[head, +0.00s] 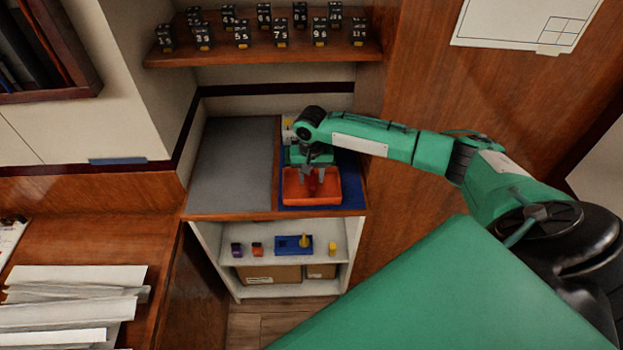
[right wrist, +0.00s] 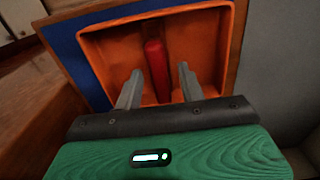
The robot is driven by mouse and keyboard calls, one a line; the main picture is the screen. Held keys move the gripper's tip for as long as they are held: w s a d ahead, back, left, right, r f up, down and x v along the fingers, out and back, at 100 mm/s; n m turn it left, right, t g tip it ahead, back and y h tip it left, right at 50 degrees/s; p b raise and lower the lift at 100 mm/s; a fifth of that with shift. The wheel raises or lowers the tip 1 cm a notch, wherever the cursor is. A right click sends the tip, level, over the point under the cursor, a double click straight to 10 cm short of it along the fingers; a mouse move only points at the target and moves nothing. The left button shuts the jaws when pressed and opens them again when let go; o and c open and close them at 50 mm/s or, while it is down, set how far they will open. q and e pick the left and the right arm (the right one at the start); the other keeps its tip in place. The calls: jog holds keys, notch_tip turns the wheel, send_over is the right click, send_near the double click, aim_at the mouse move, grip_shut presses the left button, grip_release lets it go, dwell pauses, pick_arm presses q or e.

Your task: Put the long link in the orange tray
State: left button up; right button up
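The orange tray (head: 328,198) lies on a blue mat at the right of the counter top. In the right wrist view the tray (right wrist: 207,45) fills the upper middle. A long red bar (right wrist: 156,68), which I take to be the long link, lies inside it. My right gripper (head: 321,172) is over the tray, fingers pointing into it. In the wrist view the fingers of the right gripper (right wrist: 160,72) are apart, with clear gaps on both sides of the bar. The gripper partly hides the bar in the head view. My left gripper is not in view.
A grey mat (head: 236,165) lies left of the tray and is clear. Below is a white shelf (head: 230,258) with small coloured parts and a blue block (head: 290,246). Numbered black blocks stand on the wooden shelf (head: 250,52) above. A wooden panel (head: 440,100) rises at the right.

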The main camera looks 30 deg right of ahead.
aim_at(311, 177)
notch_tip(311, 177, up, 11)
jog(key=b, duration=0.2)
jog(key=shift+f, duration=0.1)
dwell(0.4)
